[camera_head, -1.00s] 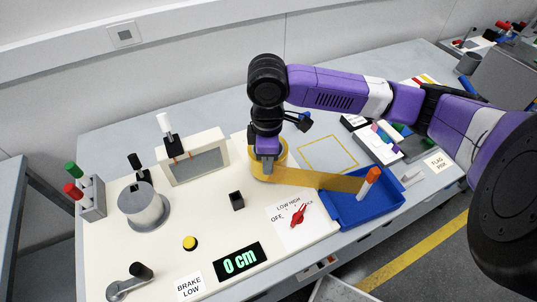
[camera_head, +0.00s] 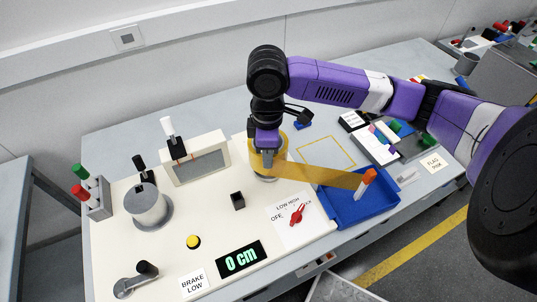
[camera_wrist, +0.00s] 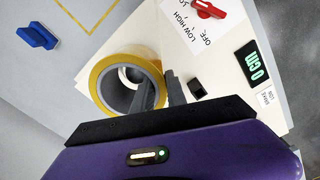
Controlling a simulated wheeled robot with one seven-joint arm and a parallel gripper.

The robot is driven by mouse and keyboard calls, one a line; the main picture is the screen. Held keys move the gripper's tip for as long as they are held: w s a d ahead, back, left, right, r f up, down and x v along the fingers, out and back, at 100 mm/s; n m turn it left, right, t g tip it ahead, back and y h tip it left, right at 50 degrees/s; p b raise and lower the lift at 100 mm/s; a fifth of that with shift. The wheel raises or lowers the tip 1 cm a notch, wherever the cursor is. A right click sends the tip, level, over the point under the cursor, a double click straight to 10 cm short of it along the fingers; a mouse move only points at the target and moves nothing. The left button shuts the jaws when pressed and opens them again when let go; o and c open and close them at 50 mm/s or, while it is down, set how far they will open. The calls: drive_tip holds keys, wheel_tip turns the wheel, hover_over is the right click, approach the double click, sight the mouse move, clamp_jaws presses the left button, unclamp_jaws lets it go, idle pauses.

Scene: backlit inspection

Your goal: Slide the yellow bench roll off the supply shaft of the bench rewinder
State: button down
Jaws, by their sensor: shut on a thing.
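The yellow bench roll (camera_head: 256,161) is at the back right of the cream rewinder board (camera_head: 222,222). My gripper (camera_head: 267,162) points down at it from above. In the wrist view my gripper (camera_wrist: 157,95) has one finger inside the roll's core and one outside, shut on the wall of the yellow roll (camera_wrist: 98,80). A pale grey part shows just below the roll in the head view, so the roll seems a little raised. The supply shaft is not clearly seen. A yellow web (camera_head: 318,176) runs from the roll towards the blue tray (camera_head: 345,212).
An orange-capped marker (camera_head: 364,185) stands at the tray by the web. A framed panel (camera_head: 198,166), a grey spool (camera_head: 147,205) and a black block (camera_head: 238,201) stand left of the roll. A yellow-outlined square (camera_head: 326,152) on the bench behind the tray is bare.

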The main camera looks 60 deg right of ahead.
drive_tip(key=shift+r+p, duration=1.4)
drive_tip(key=shift+r, duration=0.6)
